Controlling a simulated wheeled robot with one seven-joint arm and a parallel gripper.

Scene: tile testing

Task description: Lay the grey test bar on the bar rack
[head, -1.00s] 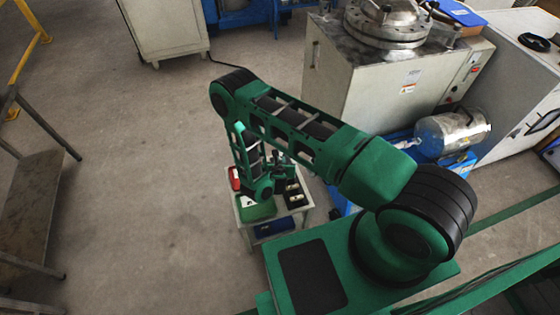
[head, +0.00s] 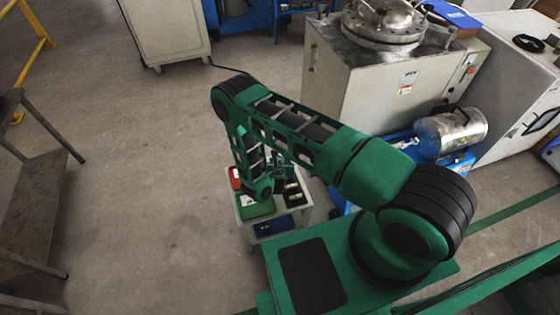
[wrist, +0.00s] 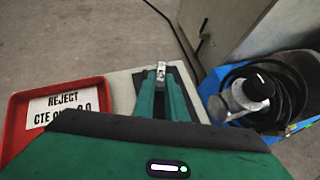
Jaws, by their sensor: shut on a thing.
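My gripper (wrist: 161,92) points away from the wrist camera over a pale table top (wrist: 122,90). Its two green fingers are closed together on a small grey piece, the grey test bar (wrist: 161,70), of which only a short end shows at the fingertips. In the head view my arm partly covers the small table (head: 246,236), and the bar cannot be made out there. A black holder with pale pieces (head: 294,197) stands on the table's right side; I cannot tell if it is the bar rack. No rack is clear in the wrist view.
A red tray marked REJECT (wrist: 18,125) lies at the table's left. A green tray (head: 257,208) lies at its front, with a blue bin (head: 272,225) below. A blue base with a pump and coiled black hose (wrist: 285,90) stands close on the right.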

